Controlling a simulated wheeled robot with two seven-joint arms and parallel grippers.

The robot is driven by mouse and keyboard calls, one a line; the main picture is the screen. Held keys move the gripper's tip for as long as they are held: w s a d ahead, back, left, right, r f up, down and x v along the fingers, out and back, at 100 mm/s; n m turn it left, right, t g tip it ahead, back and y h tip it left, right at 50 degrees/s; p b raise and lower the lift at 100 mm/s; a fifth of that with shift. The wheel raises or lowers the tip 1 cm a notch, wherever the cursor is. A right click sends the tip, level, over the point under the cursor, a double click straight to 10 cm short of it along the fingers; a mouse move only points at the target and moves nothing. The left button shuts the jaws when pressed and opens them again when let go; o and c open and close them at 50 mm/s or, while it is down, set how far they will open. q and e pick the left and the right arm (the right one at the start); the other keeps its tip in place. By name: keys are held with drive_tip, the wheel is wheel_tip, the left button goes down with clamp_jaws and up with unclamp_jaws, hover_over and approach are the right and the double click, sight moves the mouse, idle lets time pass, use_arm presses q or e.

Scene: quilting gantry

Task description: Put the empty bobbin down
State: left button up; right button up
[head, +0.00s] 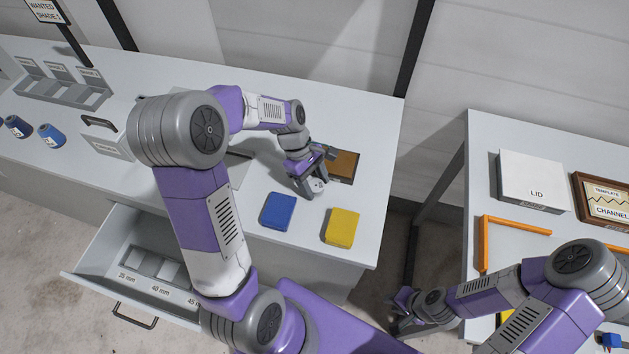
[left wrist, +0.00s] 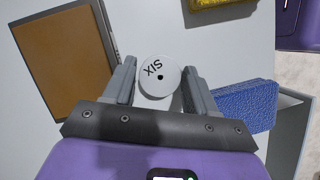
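The bobbin (left wrist: 160,76) is a white disc with a small dark centre hole and the marking "SIX". It sits between the two fingers of my left gripper (left wrist: 160,80), which appear to touch it on both sides. In the head view, my left gripper (head: 312,187) is low over the white table (head: 350,255), with a bit of the white bobbin (head: 318,185) showing. I cannot tell whether the bobbin touches the table. My right gripper (head: 398,314) is empty, fingers apart, in front of the right-hand table.
A brown-surfaced tray (head: 343,165) lies just behind my left gripper. A blue block (head: 278,211) and a yellow block (head: 342,227) lie in front of it. An open drawer (head: 100,250) with marked compartments juts out at the left. The right table holds a lid box (head: 533,180).

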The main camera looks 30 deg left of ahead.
sight(314, 185)
use_arm(q)
drive_tip(key=shift+r, duration=0.1)
